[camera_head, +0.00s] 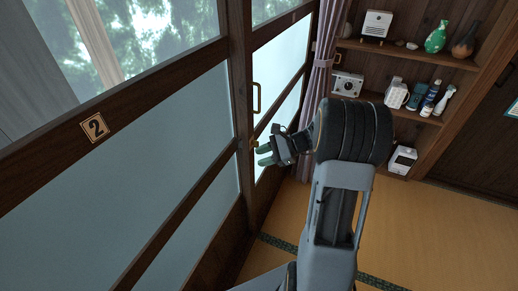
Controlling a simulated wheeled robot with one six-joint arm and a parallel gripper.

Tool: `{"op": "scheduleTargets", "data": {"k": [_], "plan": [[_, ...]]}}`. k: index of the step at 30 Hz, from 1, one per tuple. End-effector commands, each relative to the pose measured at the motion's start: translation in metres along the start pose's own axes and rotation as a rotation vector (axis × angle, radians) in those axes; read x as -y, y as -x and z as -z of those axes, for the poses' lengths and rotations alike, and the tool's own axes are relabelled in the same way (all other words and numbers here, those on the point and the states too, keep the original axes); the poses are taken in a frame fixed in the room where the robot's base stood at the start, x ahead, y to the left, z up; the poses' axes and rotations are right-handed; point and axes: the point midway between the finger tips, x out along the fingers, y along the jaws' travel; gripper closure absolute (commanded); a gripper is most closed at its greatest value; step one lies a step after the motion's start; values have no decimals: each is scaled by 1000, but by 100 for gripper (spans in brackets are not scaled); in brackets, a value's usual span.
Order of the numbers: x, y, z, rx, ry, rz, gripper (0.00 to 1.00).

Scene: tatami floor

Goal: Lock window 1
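A wood-framed window with frosted panes (278,58) stands beyond the nearer window. No number 1 is readable. My gripper (264,155) is beside this lower piece, its green-tipped fingers pointing left at the frame. The fingers look slightly apart with nothing visible between them. I cannot tell whether they touch the frame. My forearm hides part of the floor and lower wall.
The nearer window carries a number 2 plate (95,127) and fills the left side. A mauve curtain (321,75) hangs right of the far window. A wooden shelf (405,50) holds vases, bottles and small devices. The tatami floor (425,225) is clear at the right.

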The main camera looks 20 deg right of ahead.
Motion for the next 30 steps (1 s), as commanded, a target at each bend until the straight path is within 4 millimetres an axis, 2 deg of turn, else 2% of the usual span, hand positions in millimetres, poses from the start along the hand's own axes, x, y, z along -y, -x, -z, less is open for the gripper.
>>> {"op": "scheduleTargets", "data": {"k": [1, 6, 9, 12, 17, 30], "plan": [[9, 7, 30, 59, -98, 86, 65], [34, 38, 91, 231, -315, 327, 65], [40, 54, 117, 298, -387, 423, 65], [43, 64, 132, 341, -425, 483, 65], [52, 61, 137, 367, -448, 518, 65], [96, -5, 119, 367, -447, 517, 65]]}}
